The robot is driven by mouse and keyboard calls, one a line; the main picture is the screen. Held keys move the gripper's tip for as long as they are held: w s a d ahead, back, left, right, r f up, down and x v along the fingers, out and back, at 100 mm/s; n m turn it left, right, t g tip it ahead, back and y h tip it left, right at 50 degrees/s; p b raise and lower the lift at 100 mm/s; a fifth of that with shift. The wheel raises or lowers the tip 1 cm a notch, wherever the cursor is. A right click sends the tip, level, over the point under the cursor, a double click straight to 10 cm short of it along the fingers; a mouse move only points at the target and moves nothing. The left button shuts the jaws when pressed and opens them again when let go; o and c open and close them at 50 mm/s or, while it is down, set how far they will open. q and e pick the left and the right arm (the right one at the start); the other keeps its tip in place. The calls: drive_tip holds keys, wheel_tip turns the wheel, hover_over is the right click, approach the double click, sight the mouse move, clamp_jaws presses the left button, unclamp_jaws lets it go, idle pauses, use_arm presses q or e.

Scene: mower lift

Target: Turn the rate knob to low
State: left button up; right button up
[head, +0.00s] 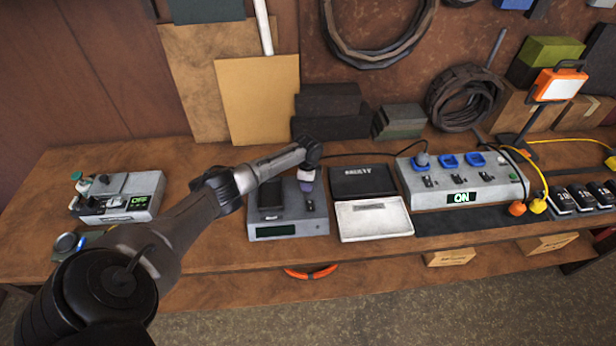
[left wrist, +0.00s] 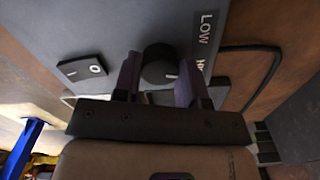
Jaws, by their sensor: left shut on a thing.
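The rate knob (left wrist: 158,58) is a round black knob on a grey panel in the left wrist view. My left gripper (left wrist: 160,80) is shut on it, with one purple finger on each side. A short white mark shows on the knob, on the side towards a label starting with "H". The "LOW" label (left wrist: 208,28) is farther up on the panel. In the head view, my left gripper (head: 306,181) is over the right side of the grey charger box (head: 292,231) and hides the knob there. My right gripper is not in view.
A black rocker switch (left wrist: 82,68) sits beside the knob. A black case with a white tray (head: 374,221) stands close to the right of the box. Farther right is a power strip (head: 470,184) reading "ON". At the left is a grey device (head: 118,197) reading "OFF".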

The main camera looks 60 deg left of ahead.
use_arm(q)
drive_tip(key=shift+r+n+p, duration=0.1)
drive_tip(key=shift+n+p, duration=0.85)
drive_tip(key=shift+n, duration=0.95)
drive_tip(key=o, duration=0.9)
wheel_tip(320, 180, up, 14)
drive_tip(key=shift+f+p, duration=0.15)
drive_tip(key=shift+p, duration=0.6)
